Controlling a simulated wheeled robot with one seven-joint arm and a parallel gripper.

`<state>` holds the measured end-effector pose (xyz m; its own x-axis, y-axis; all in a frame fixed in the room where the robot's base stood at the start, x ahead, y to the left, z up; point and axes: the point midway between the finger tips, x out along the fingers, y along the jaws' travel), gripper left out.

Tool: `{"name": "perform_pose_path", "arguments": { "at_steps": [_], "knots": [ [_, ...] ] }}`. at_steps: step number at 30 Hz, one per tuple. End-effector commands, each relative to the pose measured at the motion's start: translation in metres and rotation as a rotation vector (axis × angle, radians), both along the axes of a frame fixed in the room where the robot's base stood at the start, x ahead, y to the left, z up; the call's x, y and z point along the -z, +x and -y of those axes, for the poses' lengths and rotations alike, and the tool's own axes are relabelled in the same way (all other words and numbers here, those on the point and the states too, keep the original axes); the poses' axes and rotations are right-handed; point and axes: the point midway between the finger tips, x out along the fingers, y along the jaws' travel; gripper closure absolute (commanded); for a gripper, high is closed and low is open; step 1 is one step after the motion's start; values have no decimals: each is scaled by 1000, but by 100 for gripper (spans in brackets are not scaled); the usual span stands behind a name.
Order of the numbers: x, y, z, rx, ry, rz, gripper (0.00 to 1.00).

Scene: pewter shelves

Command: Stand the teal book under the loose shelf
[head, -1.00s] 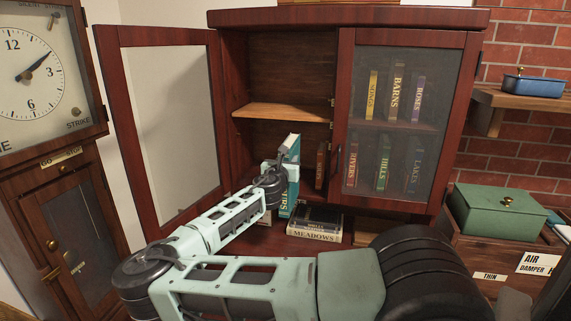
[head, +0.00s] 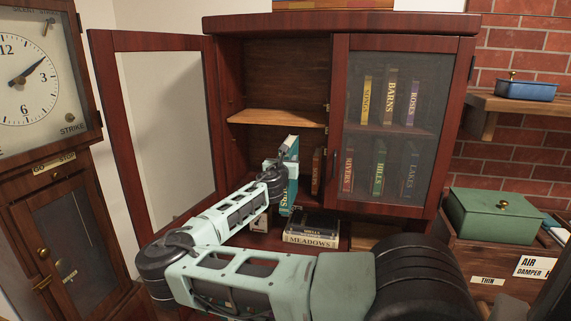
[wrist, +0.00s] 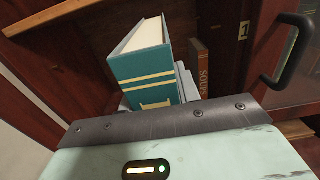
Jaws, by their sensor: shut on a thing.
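The teal book (head: 292,190) is upright in the open left half of the cabinet, below the level of the loose shelf (head: 277,118), a light wooden board. In the wrist view the teal book (wrist: 145,68) shows its spine with pale gold bands and its page edges; the loose shelf (wrist: 45,14) is at the upper left. My gripper (head: 283,165) is shut on the book, and its grey finger (wrist: 187,82) shows beside it. The book's lower end is hidden in the wrist view. I cannot tell whether it touches the cabinet floor.
A brown book (head: 317,172) stands right of the teal one. Books including MEADOWS (head: 311,239) lie flat below. The left glass door (head: 165,130) is open; the right door (head: 400,120) is shut over several books. A tall clock (head: 40,90) stands left.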

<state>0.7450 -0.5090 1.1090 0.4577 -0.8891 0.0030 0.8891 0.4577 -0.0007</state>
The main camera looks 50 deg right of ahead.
Motion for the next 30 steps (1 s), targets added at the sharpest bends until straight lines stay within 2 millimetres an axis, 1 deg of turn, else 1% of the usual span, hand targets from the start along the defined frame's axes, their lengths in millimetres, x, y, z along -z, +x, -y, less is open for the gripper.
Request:
{"name": "perform_pose_path", "arguments": {
  "at_steps": [30],
  "knots": [
    [-1, 29, 57, 1, -2, 2, 100]
  ]
}}
